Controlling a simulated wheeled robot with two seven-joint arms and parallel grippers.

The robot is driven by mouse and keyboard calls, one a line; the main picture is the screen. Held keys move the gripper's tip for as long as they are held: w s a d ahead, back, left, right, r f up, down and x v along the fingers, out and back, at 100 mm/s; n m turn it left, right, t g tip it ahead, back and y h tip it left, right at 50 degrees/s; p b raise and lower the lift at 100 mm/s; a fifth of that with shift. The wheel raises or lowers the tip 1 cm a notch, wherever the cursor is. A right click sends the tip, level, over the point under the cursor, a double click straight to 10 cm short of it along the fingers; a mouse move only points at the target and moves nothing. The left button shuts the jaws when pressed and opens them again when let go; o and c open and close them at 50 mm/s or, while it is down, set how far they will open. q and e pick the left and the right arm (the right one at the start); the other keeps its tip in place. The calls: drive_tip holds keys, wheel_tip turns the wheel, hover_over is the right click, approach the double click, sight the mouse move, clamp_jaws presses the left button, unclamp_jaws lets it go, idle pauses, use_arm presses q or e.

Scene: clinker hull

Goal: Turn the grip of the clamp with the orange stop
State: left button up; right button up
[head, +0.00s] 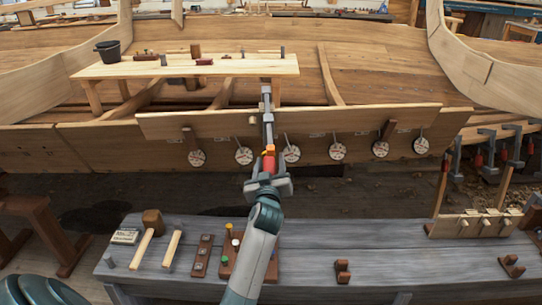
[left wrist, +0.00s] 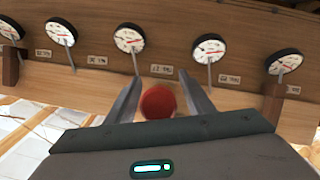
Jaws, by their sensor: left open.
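The clamp (head: 267,103) hangs on the plank edge in the middle of the head view, its grey bar pointing down. Its orange stop (head: 269,150) sits just above its red grip (head: 269,164). My left gripper (head: 269,177) is at the grip from below, fingers pointing at the hull. In the left wrist view the grip's round red end (left wrist: 158,102) shows between the two open fingers (left wrist: 160,76), a little nearer the left one. I cannot tell whether either finger touches it. My right gripper is not in view.
Several round dials (head: 338,151) line the plank (head: 400,118) beside the clamp. Other clamps with red grips (head: 478,158) stand at the right. A grey bench (head: 310,245) below holds a mallet (head: 152,222) and wooden blocks. A plank table (head: 120,70) with a black bucket (head: 108,50) is behind.

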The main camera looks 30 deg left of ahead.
use_arm(q)
drive_tip(key=shift+w+a, duration=0.2)
drive_tip(key=shift+w, duration=0.15)
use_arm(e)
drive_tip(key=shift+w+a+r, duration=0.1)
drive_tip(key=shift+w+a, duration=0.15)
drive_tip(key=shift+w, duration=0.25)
use_arm(q)
drive_tip(key=shift+r, duration=0.1)
drive_tip(key=shift+c, duration=0.9)
drive_tip(key=c, duration=0.9)
drive_tip(key=shift+o, duration=0.2)
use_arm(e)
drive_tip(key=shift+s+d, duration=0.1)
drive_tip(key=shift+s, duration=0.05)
